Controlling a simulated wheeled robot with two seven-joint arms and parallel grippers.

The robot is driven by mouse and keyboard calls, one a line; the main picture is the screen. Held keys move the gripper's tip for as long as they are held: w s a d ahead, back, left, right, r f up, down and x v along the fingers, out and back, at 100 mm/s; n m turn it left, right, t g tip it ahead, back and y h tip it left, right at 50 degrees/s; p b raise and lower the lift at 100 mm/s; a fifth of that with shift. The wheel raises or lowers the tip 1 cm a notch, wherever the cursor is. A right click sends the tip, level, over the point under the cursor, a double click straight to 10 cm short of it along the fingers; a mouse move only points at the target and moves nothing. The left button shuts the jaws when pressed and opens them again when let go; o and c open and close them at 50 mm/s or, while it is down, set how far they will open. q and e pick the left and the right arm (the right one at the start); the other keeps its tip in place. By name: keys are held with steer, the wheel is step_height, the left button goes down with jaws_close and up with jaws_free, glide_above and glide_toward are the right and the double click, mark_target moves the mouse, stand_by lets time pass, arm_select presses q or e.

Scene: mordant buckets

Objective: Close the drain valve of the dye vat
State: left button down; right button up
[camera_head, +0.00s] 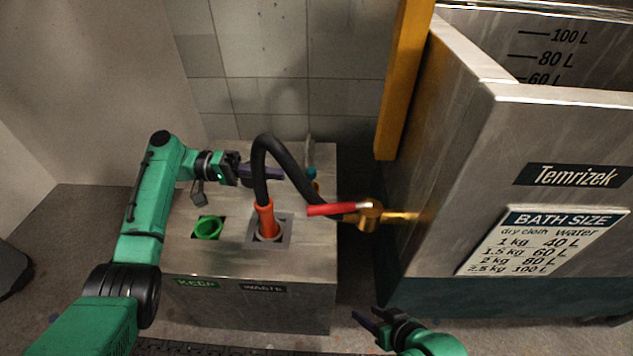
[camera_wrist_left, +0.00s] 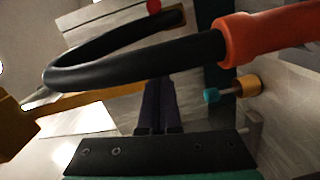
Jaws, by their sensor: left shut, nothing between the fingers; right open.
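The dye vat (camera_head: 480,130) is a large grey metal tank on the right. Its drain valve (camera_head: 369,216) is a brass body on a short pipe from the vat's left wall. Its red lever (camera_head: 332,209) points left, away from the vat, roughly in line with the pipe. A red tip (camera_wrist_left: 154,6) shows at the top of the left wrist view. My left gripper (camera_head: 277,174) is shut and empty, behind the black hose; its fingers (camera_wrist_left: 158,85) show in the wrist view. My right gripper (camera_head: 364,318) is open at the bottom, apart from the valve.
The black hose (camera_head: 284,153) arches from the valve to an orange cuff (camera_head: 265,217) in the WASTE opening of a grey box (camera_head: 310,262). The green KEEP opening (camera_head: 208,228) is empty. A yellow post (camera_head: 403,80) stands beside the vat. A teal-and-brass piece (camera_wrist_left: 232,88) is near the hose.

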mark_target(339, 208)
arm_select(q)
steer(key=s+d+f, duration=0.1)
steer(key=s+d, duration=0.4)
steer(key=d, duration=0.4)
steer(key=shift+d, duration=0.4)
